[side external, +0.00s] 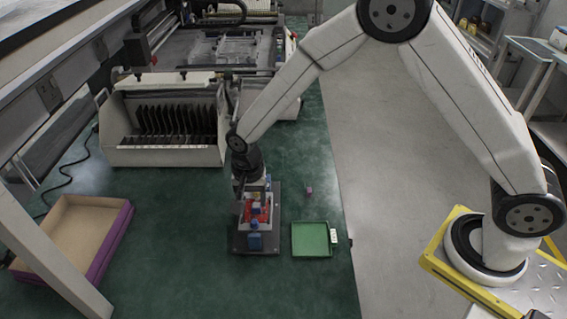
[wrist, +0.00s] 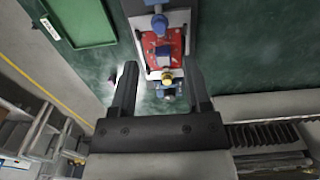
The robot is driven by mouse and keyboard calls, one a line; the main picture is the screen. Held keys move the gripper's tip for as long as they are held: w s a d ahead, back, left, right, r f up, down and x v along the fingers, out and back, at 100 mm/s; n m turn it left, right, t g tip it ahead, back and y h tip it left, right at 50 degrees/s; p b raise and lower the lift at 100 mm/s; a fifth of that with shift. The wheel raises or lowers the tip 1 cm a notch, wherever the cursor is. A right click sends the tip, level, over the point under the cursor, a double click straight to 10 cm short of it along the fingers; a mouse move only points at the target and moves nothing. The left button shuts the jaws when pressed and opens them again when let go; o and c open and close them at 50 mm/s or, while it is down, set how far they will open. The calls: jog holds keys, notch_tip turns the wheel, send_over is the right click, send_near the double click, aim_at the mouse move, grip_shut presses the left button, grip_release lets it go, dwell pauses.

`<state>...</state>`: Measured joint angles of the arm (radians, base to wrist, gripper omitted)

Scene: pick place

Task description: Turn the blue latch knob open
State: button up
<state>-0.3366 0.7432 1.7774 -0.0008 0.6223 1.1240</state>
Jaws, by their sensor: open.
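A grey base plate (side external: 240,246) on the green table carries a red block (side external: 262,212) with blue parts. A blue knob-like part (side external: 255,241) stands at its near end, and it also shows in the wrist view (wrist: 159,25). Another blue part (wrist: 167,91) is at the other end, by a yellow piece (wrist: 166,76). I cannot tell which blue part is the latch knob. My gripper (side external: 241,193) is over the far left part of the fixture and partly hides it. In the wrist view my gripper (wrist: 159,67) is open, its fingers apart with nothing held.
A green tray (side external: 296,253) lies right of the fixture, with a small pink object (side external: 308,190) behind it. A white slotted rack (side external: 120,157) stands behind left. An open purple-sided box (side external: 118,228) is at left. Bare table lies between box and fixture.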

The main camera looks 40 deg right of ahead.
aim_at(254, 222)
jog(key=shift+f, duration=3.9)
jog(key=shift+c, duration=0.2)
grip_shut()
